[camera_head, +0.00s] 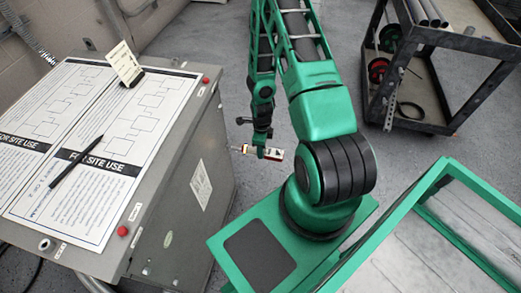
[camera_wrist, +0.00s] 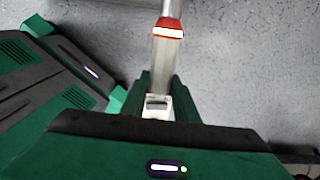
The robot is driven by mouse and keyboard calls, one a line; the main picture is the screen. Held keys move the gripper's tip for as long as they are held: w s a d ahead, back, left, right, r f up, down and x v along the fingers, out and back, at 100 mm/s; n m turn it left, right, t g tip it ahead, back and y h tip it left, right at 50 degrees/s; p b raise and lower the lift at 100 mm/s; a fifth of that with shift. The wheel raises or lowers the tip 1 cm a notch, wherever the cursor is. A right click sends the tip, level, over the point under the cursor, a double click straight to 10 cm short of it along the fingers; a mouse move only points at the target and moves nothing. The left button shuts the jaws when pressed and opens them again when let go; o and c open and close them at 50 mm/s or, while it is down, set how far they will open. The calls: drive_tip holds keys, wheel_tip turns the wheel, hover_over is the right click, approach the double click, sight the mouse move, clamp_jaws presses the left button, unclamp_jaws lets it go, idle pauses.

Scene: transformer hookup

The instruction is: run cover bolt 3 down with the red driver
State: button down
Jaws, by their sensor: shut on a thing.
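My gripper (camera_head: 261,148) hangs from the green arm, to the right of the grey cabinet and clear of it. It is shut on the red driver (camera_head: 274,154), whose thin shaft points left toward the cabinet's side. In the wrist view the green fingers (camera_wrist: 158,98) close around the driver's pale handle, and its red collar (camera_wrist: 168,28) and metal shaft reach away toward the top edge. The cabinet cover (camera_head: 150,215) has a red-topped bolt (camera_head: 122,231) at the near corner and another (camera_head: 205,80) at the far right corner. I cannot tell which is bolt 3.
Printed sheets (camera_head: 95,175), a black pen (camera_head: 75,162) and an upright card (camera_head: 125,64) are on the cabinet top. A dark metal cart (camera_head: 440,40) with pipes and reels stands at the back right. Grey floor lies clear between cabinet and cart.

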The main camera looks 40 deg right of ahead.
drive_tip(key=shift+w+a, duration=0.95)
drive_tip(key=shift+w, duration=0.25)
idle(4.0)
drive_tip(key=shift+s+d, duration=0.8)
drive_tip(key=shift+s, duration=0.2)
drive_tip(key=shift+s+d, duration=0.65)
drive_tip(key=shift+s, duration=0.2)
